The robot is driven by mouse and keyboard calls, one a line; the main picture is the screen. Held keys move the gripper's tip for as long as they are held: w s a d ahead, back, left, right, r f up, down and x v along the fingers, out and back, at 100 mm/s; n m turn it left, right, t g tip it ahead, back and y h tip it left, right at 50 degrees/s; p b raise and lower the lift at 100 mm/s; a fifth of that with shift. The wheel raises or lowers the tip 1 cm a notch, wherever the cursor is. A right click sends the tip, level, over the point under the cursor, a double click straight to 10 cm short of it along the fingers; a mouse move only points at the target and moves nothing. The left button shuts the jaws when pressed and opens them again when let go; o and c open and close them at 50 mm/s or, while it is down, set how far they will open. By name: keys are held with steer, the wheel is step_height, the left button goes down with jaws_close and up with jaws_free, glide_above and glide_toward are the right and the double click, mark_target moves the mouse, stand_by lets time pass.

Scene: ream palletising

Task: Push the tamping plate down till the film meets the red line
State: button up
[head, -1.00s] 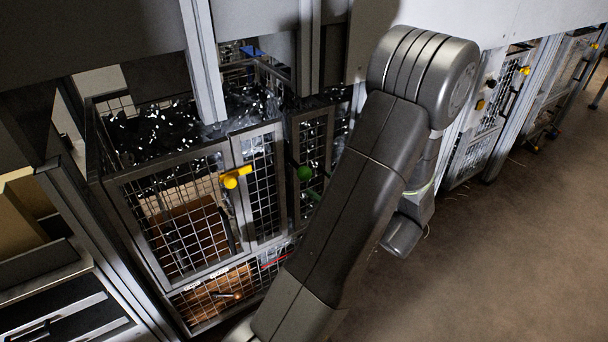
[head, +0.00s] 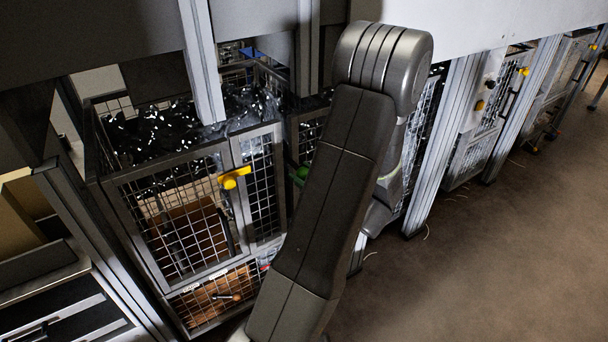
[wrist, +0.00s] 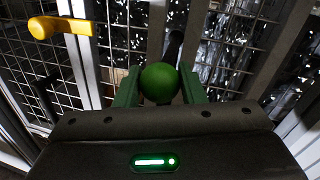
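A green ball knob (wrist: 159,83) on a dark lever stands in front of a mesh cage. It also shows in the head view (head: 302,172), partly behind my arm. My gripper (wrist: 160,86) has its two green fingers on either side of the knob, with a slight gap at the right finger; it looks open. Dark film with white flecks (wrist: 212,58) shows behind the mesh. In the head view my arm covers most of that cage, and the red line there is almost wholly hidden. I cannot make out the tamping plate.
The cage (head: 128,178) at left holds dark flecked film on top and brown material below. A yellow latch (head: 233,178) juts from its door and shows in the wrist view (wrist: 58,27), left of my gripper. Grey posts (head: 440,150) stand at right. The floor (head: 500,270) is clear.

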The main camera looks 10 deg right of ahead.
jaws_close()
step_height(320, 180, down, 13)
steer(key=b, duration=0.9)
steer(key=shift+f, duration=0.15)
steer(key=o, duration=0.6)
jaws_free()
steer(key=p+v, duration=0.2)
steer(key=v, duration=1.2)
steer(key=shift+w, duration=0.2)
